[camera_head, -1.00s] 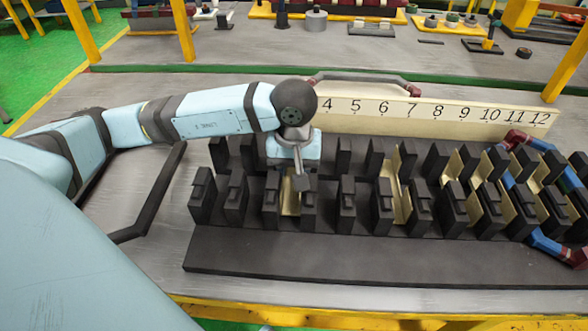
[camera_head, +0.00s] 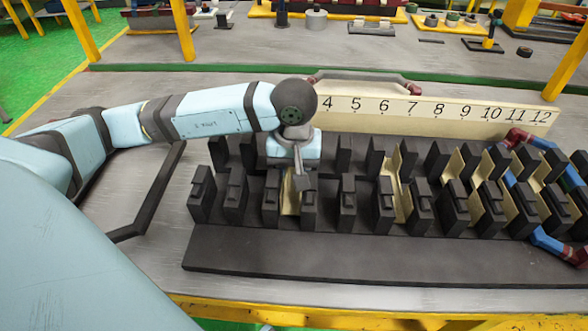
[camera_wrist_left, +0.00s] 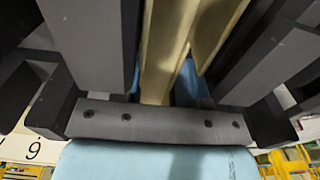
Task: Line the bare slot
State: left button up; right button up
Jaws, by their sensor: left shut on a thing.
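My left gripper (camera_head: 302,182) points down over the left part of the dark slotted stator block (camera_head: 350,252). It is shut on a cream liner (camera_head: 290,203), which stands between two dark teeth, low in a slot. In the left wrist view the cream liner (camera_wrist_left: 165,55) shows between dark pieces on both sides, its far end out of sight. Other cream liners (camera_head: 402,200) line slots in the middle and at the right. Slots beside the gripper look bare, partly hidden by teeth and my wrist. My right gripper is not in view.
A cream number board (camera_head: 440,115) stands behind the block, its low numbers hidden by my arm. A blue and dark red coil (camera_head: 548,242) sits in the right slots.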

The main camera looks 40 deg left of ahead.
pick_arm(q)
jog(key=shift+f+b, duration=0.3)
jog(key=shift+b, duration=0.1)
dwell(0.4)
jog(key=o, duration=0.8)
jog(key=shift+r, duration=0.35)
jog(key=shift+r, duration=0.35)
jog(key=shift+r, duration=0.1)
